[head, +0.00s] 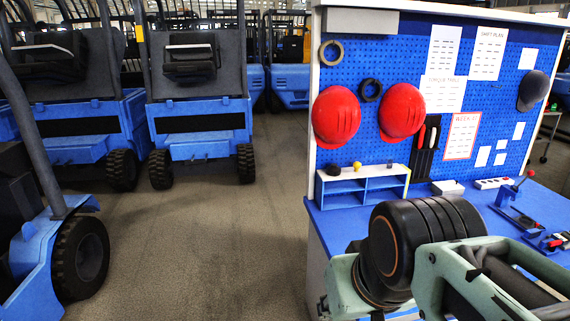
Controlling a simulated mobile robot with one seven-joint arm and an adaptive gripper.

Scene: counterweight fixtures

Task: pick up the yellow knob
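The yellow knob (357,166) is a small round yellow piece. It stands on top of a small white-and-blue shelf unit (363,188) on the blue workbench. A dark round knob (333,169) sits to its left, and a small grey piece (389,165) sits to its right on the same top. My arm's black and pale green links fill the lower right, in front of the bench. My gripper's fingers do not show, so its distance from the knob cannot be seen.
A blue pegboard (388,65) with two red helmets (336,115) (402,110) rises behind the bench. Blue forklifts (199,130) stand at left; the floor (210,230) between is clear.

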